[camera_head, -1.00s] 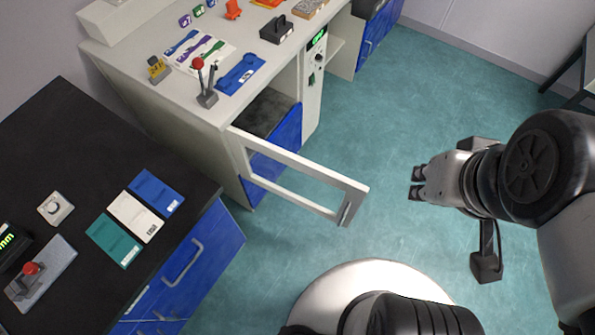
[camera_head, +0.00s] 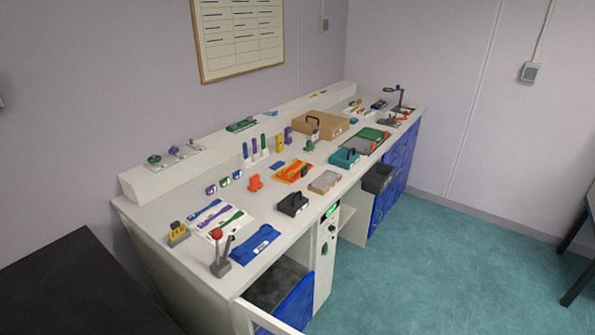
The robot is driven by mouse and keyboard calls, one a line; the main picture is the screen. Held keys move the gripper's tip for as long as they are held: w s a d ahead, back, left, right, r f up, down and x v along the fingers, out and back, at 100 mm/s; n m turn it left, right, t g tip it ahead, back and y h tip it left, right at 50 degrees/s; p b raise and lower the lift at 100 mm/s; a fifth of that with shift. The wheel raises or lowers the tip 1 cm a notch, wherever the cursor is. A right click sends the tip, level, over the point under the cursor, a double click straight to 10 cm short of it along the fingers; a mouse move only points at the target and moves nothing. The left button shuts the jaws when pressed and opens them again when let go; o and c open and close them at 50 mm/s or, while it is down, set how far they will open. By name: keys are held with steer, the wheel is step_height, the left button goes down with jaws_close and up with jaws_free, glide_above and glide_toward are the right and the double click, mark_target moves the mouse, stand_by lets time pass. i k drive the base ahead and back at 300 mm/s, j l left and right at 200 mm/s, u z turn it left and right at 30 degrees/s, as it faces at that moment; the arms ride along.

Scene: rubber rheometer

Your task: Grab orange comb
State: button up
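I cannot make out a clear orange comb at this size. Small orange-red bits also show near the far right end of the bench, too small to tell apart. My gripper and arm are not in view now.
The long white bench (camera_head: 188,271) runs along the wall. A red-knobbed lever (camera_head: 219,255), a blue mat (camera_head: 256,244) and a black case (camera_head: 292,203) line its front. A black table (camera_head: 70,295) stands at left; teal floor (camera_head: 440,270) is clear.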

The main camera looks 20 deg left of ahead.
mark_target(303, 171)
steer(key=i+l, duration=0.15)
steer(key=l, duration=0.15)
steer(key=i+l+u, duration=0.1)
steer(key=l, duration=0.25)
steer(key=i+l, duration=0.15)
steer(key=l, duration=0.15)
steer(key=i+l+u, duration=0.1)
steer(key=l, duration=0.25)
steer(key=i+l+u, duration=0.25)
steer(key=i, duration=0.3)
steer(key=i+l+u, duration=0.25)
steer(key=i, duration=0.3)
steer(key=i+l+u, duration=0.3)
steer(key=i, duration=0.2)
steer(key=i+j+u, duration=0.15)
steer(key=i+j, duration=0.55)
